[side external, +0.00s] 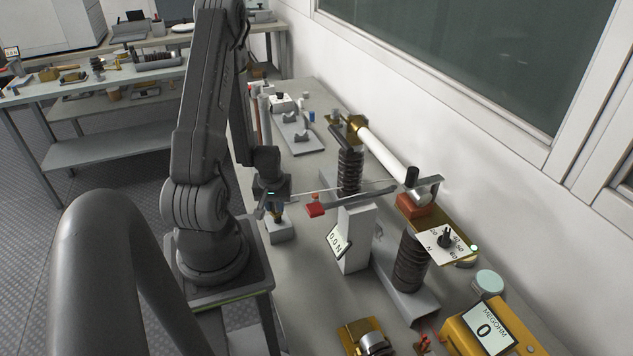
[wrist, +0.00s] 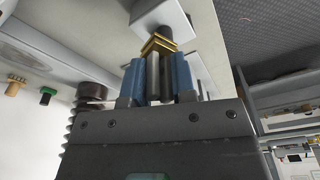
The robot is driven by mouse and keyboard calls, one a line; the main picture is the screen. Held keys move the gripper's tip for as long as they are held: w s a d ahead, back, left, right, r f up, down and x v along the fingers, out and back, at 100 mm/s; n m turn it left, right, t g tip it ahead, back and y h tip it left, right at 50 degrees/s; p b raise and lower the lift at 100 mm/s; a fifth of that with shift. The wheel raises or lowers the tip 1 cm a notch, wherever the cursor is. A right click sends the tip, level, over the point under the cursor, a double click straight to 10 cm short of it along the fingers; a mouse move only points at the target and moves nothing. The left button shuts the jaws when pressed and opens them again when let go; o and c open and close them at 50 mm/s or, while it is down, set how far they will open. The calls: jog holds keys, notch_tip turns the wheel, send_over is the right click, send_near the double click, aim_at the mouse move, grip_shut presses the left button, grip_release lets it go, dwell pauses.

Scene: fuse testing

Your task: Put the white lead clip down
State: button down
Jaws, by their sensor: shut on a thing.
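My gripper (side external: 272,196) is low over the bench, beside my arm's base. In the wrist view its two blue-padded fingers (wrist: 154,80) are closed on a pale grey, narrow body (wrist: 153,74), which I take as the white lead clip. Brass-coloured plates (wrist: 158,46) show at its far end, against a short dark post on a white block (wrist: 162,16). The same white block (side external: 281,232) stands on the bench under my gripper in the side view. Whether the clip grips the post or only touches it, I cannot tell.
A white fuse tube (side external: 382,148) spans two ribbed insulators. A yellow megohm meter (side external: 487,330) reads 0 at the front right.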

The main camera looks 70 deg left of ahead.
jog(key=w+d+f, duration=0.1)
jog(key=w+f, duration=0.1)
jog(key=w, duration=0.1)
jog(key=w+d+f, duration=0.2)
jog(key=w, duration=0.1)
jog(key=w+d+f, duration=0.2)
jog(key=w+f, duration=0.1)
jog(key=w, duration=0.1)
jog(key=shift+d, duration=0.1)
jog(key=shift+w+f, duration=0.1)
jog(key=shift+f, duration=1.9)
jog(key=shift+f, duration=0.1)
jog(key=c, duration=0.9)
grip_release()
jog(key=shift+c, duration=0.2)
notch_tip(320, 180, up, 8)
jog(key=d, duration=0.1)
jog(key=shift+s+f, duration=0.2)
